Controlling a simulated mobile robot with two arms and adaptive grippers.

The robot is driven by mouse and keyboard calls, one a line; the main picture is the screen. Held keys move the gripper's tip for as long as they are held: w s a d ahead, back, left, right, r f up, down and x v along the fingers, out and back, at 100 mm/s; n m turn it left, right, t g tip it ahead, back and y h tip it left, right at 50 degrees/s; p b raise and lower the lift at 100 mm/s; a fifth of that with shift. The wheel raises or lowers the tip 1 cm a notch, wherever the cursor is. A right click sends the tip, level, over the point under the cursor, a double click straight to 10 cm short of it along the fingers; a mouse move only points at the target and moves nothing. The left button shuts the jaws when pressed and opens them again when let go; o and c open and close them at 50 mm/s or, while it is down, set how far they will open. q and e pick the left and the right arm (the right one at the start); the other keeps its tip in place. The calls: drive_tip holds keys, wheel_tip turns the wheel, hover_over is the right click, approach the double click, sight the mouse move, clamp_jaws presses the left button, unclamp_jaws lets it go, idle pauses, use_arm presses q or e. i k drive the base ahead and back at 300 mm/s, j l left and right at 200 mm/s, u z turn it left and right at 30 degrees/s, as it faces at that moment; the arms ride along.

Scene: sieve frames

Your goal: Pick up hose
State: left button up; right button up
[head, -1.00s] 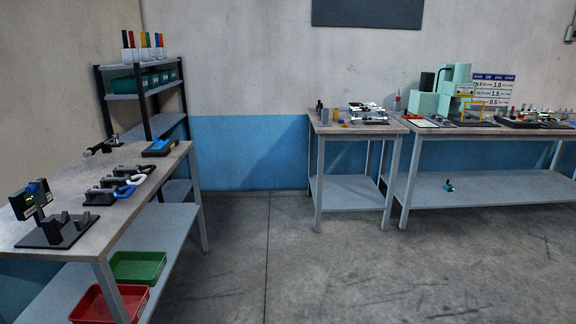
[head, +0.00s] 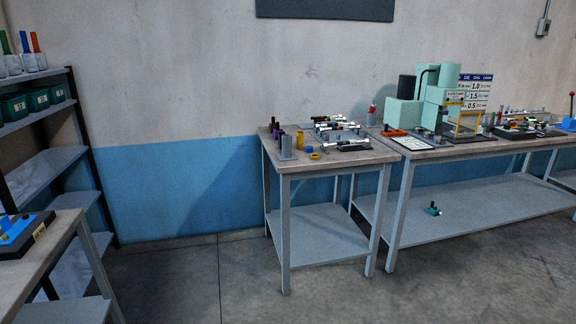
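I cannot make out a hose for certain in the head view. The small table (head: 272,158) in the middle holds small parts: a grey cylinder (head: 286,147), a purple cylinder (head: 299,140), yellow ring-like pieces (head: 315,156) and a rack of white and dark pieces (head: 340,131). They are too small to tell whether one is a hose. Neither my left nor my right gripper is in view.
A long bench (head: 440,153) with a mint-green machine (head: 405,113) stands at right. A small green item (head: 434,210) lies on its lower shelf. A shelf rack (head: 45,175) and a table corner (head: 50,238) are at left. The floor (head: 190,285) between is clear.

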sight(351, 142)
drive_tip(key=i+j+z, duration=0.2)
drive_tip(key=i+j, duration=0.2)
drive_tip(key=j, duration=0.2)
drive_tip(key=i+j+z, duration=0.1)
drive_tip(key=j, duration=0.25)
drive_tip(key=i+j+z, duration=0.1)
drive_tip(key=i+j, duration=0.2)
drive_tip(key=i+j+z, duration=0.1)
drive_tip(key=j, duration=0.3)
drive_tip(key=i+j+z, duration=0.1)
drive_tip(key=j, duration=0.25)
drive_tip(key=i, duration=0.1)
